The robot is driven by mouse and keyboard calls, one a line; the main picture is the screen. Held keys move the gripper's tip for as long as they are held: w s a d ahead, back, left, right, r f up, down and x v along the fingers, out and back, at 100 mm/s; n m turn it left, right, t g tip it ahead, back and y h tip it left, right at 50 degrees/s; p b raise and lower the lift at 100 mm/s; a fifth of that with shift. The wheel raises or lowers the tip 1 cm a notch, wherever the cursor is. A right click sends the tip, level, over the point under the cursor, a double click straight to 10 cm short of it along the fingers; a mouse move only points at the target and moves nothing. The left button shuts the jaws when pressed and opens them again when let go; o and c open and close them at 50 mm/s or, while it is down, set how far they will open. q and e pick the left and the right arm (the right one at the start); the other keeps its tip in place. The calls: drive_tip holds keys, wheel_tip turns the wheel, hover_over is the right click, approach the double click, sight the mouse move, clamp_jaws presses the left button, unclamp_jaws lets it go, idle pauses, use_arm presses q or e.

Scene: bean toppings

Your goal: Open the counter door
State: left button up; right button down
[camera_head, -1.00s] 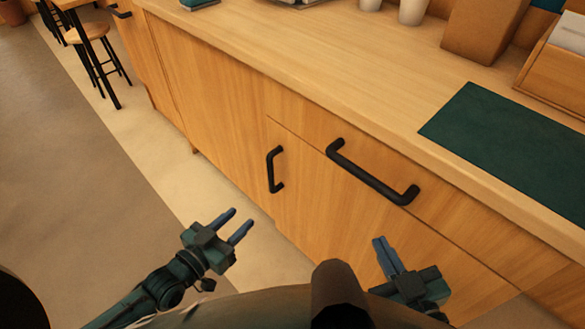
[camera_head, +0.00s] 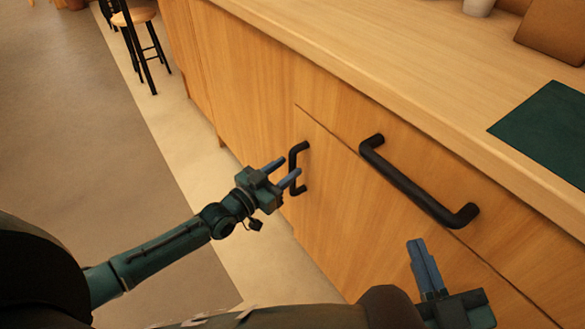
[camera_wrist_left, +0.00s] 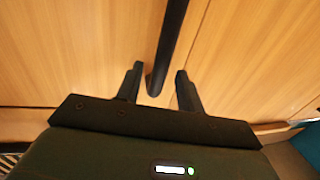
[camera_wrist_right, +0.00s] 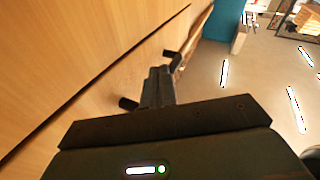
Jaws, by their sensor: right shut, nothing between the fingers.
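The counter door (camera_head: 318,220) is a wooden panel below the counter's top and appears closed. Its upright black handle (camera_head: 293,168) is near the left side of the drawer front. My left gripper (camera_head: 287,171) is open beside the handle in the head view. In the left wrist view the black handle (camera_wrist_left: 168,45) runs down between the two spread fingers (camera_wrist_left: 158,85), with gaps on both sides; contact is not visible. My right gripper (camera_head: 422,255) is shut and empty, low in front of the counter. It also shows in the right wrist view (camera_wrist_right: 158,75).
A long black drawer handle (camera_head: 415,183) sits right of the door handle. The wooden countertop (camera_head: 400,75) overhangs above, with a green mat (camera_head: 550,130) on it. A stool (camera_head: 135,18) stands at the far left. The floor (camera_head: 110,150) left of the counter is clear.

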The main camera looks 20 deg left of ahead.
sight(290, 166)
use_arm(q)
drive_tip(key=shift+b+x, duration=0.3)
drive_tip(key=shift+x, duration=1.2)
clamp_jaws()
